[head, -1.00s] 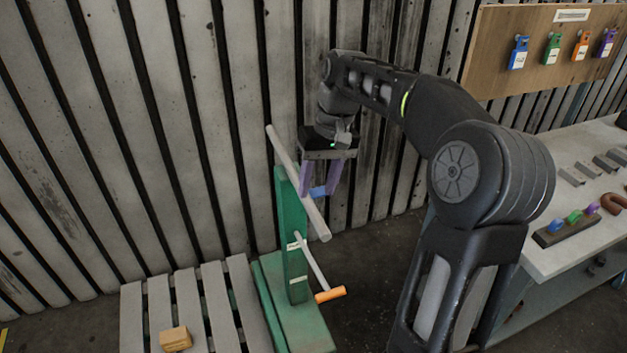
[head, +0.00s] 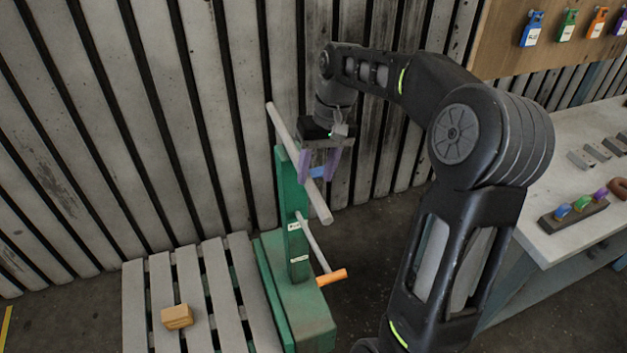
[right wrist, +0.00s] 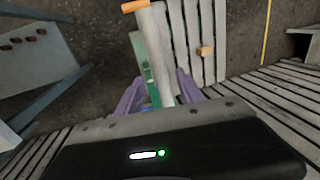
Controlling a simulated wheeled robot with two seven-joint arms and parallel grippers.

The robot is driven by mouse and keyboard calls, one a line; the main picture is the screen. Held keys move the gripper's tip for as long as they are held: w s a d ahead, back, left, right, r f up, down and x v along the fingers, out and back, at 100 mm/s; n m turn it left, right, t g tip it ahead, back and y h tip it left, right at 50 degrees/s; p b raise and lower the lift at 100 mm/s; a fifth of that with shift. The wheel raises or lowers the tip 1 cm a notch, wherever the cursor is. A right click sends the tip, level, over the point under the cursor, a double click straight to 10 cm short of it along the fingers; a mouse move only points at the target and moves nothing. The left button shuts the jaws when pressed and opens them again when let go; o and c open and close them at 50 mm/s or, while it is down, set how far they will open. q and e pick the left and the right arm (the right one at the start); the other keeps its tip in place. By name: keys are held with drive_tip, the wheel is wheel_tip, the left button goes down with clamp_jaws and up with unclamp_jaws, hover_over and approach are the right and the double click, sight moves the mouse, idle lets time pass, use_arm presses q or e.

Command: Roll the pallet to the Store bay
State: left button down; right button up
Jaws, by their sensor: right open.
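A slatted grey pallet (head: 160,285) lies on the floor at lower left in the head view and carries a small cardboard box (head: 177,317). At its right edge stands a green truck (head: 295,300) with an upright post, a grey handle bar (head: 283,124) across its top and an orange-gripped lever (head: 331,277). My right gripper (head: 318,168), with purple fingers, is open at the bar. In the right wrist view the bar (right wrist: 153,45) runs down between the fingers (right wrist: 158,95); contact cannot be told. My left gripper is not in view. No Store bay sign is visible.
A slatted wall (head: 150,120) stands close behind the pallet and truck. A workbench (head: 575,215) with small parts is at right, below a board (head: 545,55) with coloured tags. A yellow floor line (head: 5,325) shows at far left. Bare floor lies between truck and bench.

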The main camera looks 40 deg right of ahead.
sight(313, 185)
drive_tip(key=shift+w+a+f, duration=0.1)
drive_tip(key=shift+a+f, duration=0.1)
drive_tip(key=shift+f, duration=0.6)
drive_tip(key=shift+a+f, duration=0.15)
drive_tip(key=shift+f, duration=0.65)
drive_tip(key=shift+c, duration=0.2)
clamp_jaws()
